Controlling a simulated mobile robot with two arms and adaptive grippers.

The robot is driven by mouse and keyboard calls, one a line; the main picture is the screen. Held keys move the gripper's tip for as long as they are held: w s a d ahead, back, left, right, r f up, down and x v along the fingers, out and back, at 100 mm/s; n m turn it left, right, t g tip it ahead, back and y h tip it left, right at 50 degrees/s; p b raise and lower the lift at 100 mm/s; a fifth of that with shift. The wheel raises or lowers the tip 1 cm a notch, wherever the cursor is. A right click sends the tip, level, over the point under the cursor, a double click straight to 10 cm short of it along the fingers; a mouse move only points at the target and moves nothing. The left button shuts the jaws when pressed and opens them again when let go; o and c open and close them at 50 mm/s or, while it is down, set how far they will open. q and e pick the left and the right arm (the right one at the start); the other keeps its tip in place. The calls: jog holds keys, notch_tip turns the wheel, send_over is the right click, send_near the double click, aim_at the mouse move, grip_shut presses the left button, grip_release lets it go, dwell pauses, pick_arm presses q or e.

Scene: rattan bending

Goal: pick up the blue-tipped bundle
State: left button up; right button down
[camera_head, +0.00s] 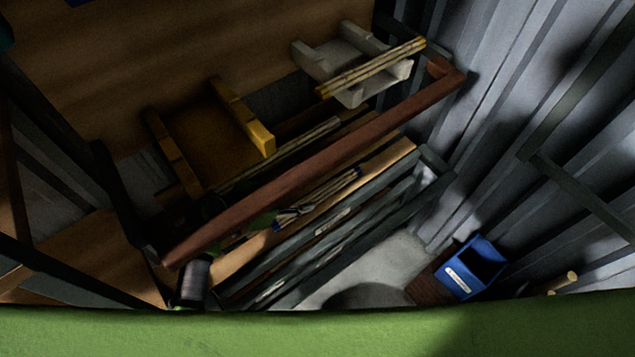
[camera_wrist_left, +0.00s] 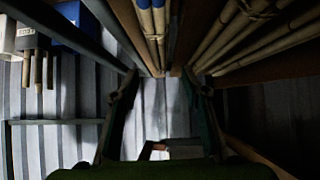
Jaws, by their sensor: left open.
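The blue-tipped bundle (camera_head: 318,194) is a thin sheaf of pale rods with dark blue ends. It lies on a wooden shelf board below the red-brown rail in the head view. In the left wrist view the bundle (camera_wrist_left: 153,25) shows at the top, with blue bands on its rods, in line with the gap between my fingers. My left gripper (camera_wrist_left: 160,76) is open and empty, one finger on each side of that gap. In the head view only a small green part of my left gripper (camera_head: 262,222) shows, near the blue ends, largely hidden in shadow. My right gripper is not in view.
The red-brown rail (camera_head: 315,170) crosses above the shelf. Another rod bundle (camera_head: 372,67) rests on a grey cradle (camera_head: 325,60). A yellow-edged wooden holder (camera_head: 245,117) stands at left. A blue bin (camera_head: 470,268) stands at lower right. More rods (camera_wrist_left: 250,35) lie right in the wrist view.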

aim_at(316, 196)
pick_arm(q)
jog(key=shift+w+d+f, duration=0.15)
jog(key=shift+d, duration=0.1)
jog(key=shift+d+f, duration=0.15)
jog(key=shift+d, duration=0.1)
jog(key=shift+w+d+f, duration=0.3)
jog(key=shift+d+f, duration=0.1)
jog(key=shift+d, duration=0.05)
jog(key=x, duration=0.3)
jog(key=shift+w+a+f, duration=0.1)
jog(key=shift+f, duration=0.2)
jog(key=shift+w+d+f, duration=0.3)
jog(key=shift+d+f, duration=0.1)
jog(key=shift+f, duration=0.05)
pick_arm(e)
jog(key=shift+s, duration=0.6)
pick_arm(q)
grip_shut()
